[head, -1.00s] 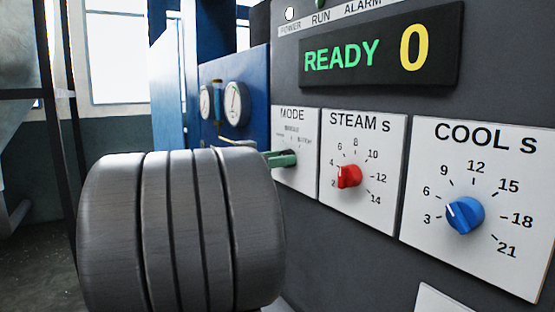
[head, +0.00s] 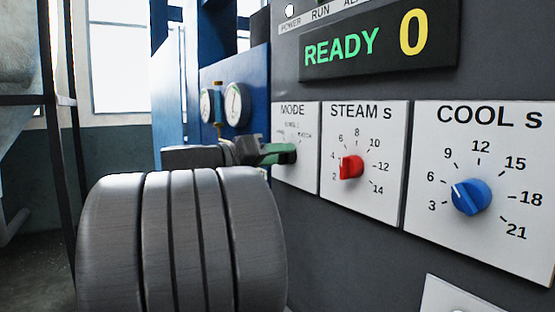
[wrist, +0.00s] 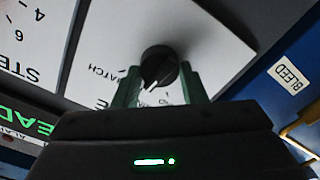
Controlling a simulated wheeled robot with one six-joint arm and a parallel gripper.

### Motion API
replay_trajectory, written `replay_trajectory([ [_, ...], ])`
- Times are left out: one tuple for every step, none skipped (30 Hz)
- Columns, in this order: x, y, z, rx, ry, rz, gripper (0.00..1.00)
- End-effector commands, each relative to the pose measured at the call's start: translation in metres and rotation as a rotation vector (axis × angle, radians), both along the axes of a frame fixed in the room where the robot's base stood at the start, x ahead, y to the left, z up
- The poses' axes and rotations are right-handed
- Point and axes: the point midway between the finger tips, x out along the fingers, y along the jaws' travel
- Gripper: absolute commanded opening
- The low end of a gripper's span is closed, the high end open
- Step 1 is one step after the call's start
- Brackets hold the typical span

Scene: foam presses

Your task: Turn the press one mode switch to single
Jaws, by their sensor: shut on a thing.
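The press one mode switch is a black round knob (wrist: 160,66) with a white pointer line, on the white MODE panel (head: 293,180). My gripper (wrist: 160,78) has its two green fingers on either side of the knob, shut on it. In the wrist view the pointer line slants toward the lower left. A label ending in "ATCH" is partly visible beside the knob; the other mode labels are hidden or too small to read. In the head view my gripper (head: 279,153) reaches the MODE panel from the left and hides the knob.
To the right are the red STEAM dial (head: 350,167) and the blue COOL dial (head: 471,197). Above them a display (head: 380,42) reads READY 0. Gauges (head: 237,104) sit on the blue panel at left. A BLEED label (wrist: 289,73) is near in the wrist view.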

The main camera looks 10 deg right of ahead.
Motion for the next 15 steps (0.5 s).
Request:
replay_trajectory([
  [0.0002, 0.0002, -0.0002, -0.008, 0.023, 0.000, 0.15],
  [0.0002, 0.0002, -0.0002, -0.013, 0.036, 0.000, 0.15],
  [0.0003, 0.0003, -0.0002, -0.019, 0.054, 0.000, 0.15],
  [0.0003, 0.0002, -0.0002, -0.023, 0.064, 0.000, 0.15],
  [0.0003, 0.0002, -0.0002, -0.027, 0.075, 0.000, 0.15],
  [0.0005, 0.0003, -0.0001, -0.032, 0.087, 0.000, 0.15],
  [0.0005, 0.0003, -0.0001, -0.034, 0.095, 0.000, 0.15],
  [0.0005, 0.0003, -0.0001, -0.037, 0.102, 0.000, 0.15],
  [0.0005, 0.0003, -0.0001, -0.040, 0.110, 0.000, 0.15],
  [0.0005, 0.0003, -0.0001, -0.042, 0.115, 0.000, 0.15],
  [0.0005, 0.0003, -0.0001, -0.043, 0.118, 0.000, 0.15],
  [0.0005, 0.0003, -0.0001, -0.045, 0.123, 0.000, 0.15],
  [0.0005, 0.0003, -0.0001, -0.046, 0.126, 0.001, 0.15],
  [0.0006, 0.0003, 0.0000, -0.047, 0.128, 0.001, 0.15],
  [0.0006, 0.0003, 0.0000, -0.048, 0.129, 0.001, 0.15],
])
